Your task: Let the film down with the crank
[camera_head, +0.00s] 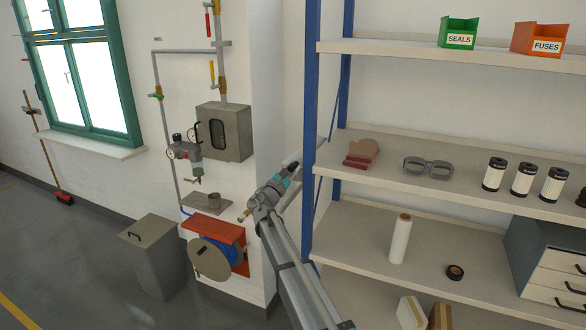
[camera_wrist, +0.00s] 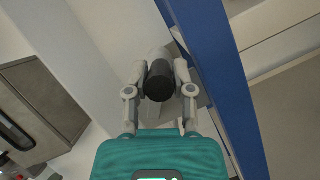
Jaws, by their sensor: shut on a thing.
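My gripper (camera_head: 291,169) is beside the blue shelf post at the wall corner. In the wrist view my gripper (camera_wrist: 159,78) has its two fingers shut on a dark cylindrical grip (camera_wrist: 160,82), seen nearly end-on. It looks like a crank handle, but I cannot tell what it is joined to; the fingers and wrist hide that part. A white upright roll (camera_head: 400,240), possibly film, stands on the middle-lower shelf. No hanging film is clearly visible in either view.
The blue shelf post (camera_head: 310,130) is close to my gripper, and also fills the right of the wrist view (camera_wrist: 215,80). A grey wall box (camera_head: 224,132), a red hose reel (camera_head: 215,232) and a grey bin (camera_head: 152,255) are to the left. Open floor lies further left.

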